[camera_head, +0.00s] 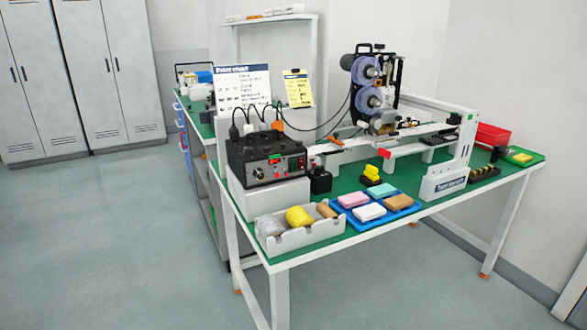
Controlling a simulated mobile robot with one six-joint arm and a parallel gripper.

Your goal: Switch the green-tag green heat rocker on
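The black control box (268,157) stands on a white block at the left end of the green-topped table. Its front panel (277,170) carries small knobs, a red-orange lit patch with green beside it, and a red part at the right. These are too small to tell which is the green heat rocker, or whether it is on or off. A small green mark (470,117) shows on the white upright post at the right; I cannot tell if it is a tag. My gripper is not in view.
The coder machine (368,98) with purple reels stands behind, with cables running to the box. A grey tray (298,236) with a yellow roll and a blue tray (372,222) with coloured pads lie at the front edge. Open floor (120,245) lies left of the table.

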